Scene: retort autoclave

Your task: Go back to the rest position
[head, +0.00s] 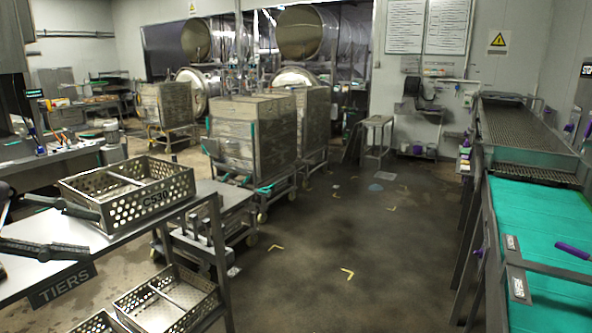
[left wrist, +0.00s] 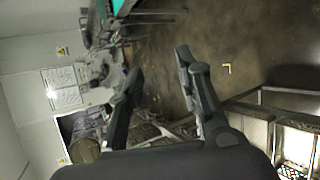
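My left gripper (head: 92,232) is at the left edge of the head view, above the table marked TIERS (head: 120,245). Its two dark fingers are spread apart with nothing between them. It also shows open and empty in the left wrist view (left wrist: 159,62). A perforated metal crate marked C530 (head: 150,204) sits upright on the table, just beyond and to the right of the fingers. One fingertip overlaps the crate's near left corner in the picture; I cannot tell whether they touch. My right gripper is in neither view.
More perforated crates (head: 165,305) are below the table. Large metal carts (head: 250,140) stand behind it, near round retort vessels (head: 305,32). A conveyor with a green belt (head: 540,220) runs along the right. The dark floor (head: 370,260) between is open, with yellow corner marks.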

